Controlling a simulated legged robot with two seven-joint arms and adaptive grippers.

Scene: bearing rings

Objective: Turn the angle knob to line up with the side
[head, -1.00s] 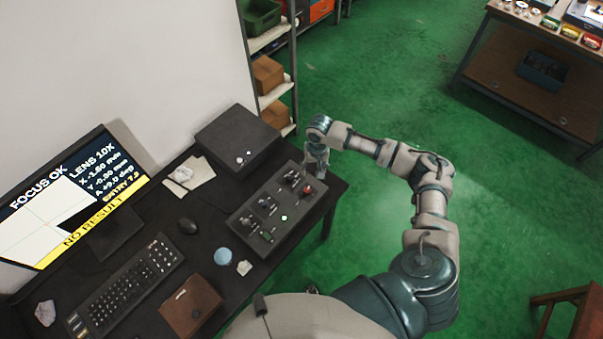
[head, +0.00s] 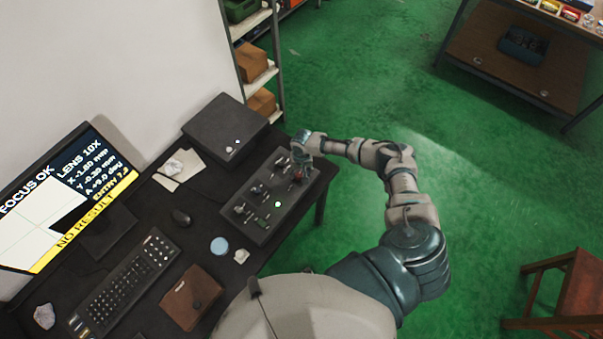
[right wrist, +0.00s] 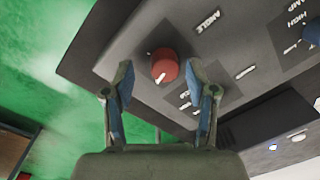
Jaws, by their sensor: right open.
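The control box (head: 262,208) lies on the dark desk with several knobs on its top. In the right wrist view the red angle knob (right wrist: 165,67), with a white pointer line, sits beside the printed word ANGLE. My right gripper (right wrist: 162,95) is open, its two fingers on either side below the knob in the picture, apparently not touching it. In the head view my right gripper (head: 300,160) is over the far right end of the box and partly hides the knob. The monitor (head: 62,200) shows a white shape on a grid, "A +9.0 deg" and NO RESULT. My left gripper is not in view.
A dark box (head: 225,128) stands behind the control box. Shelves (head: 262,75) stand beyond the desk.

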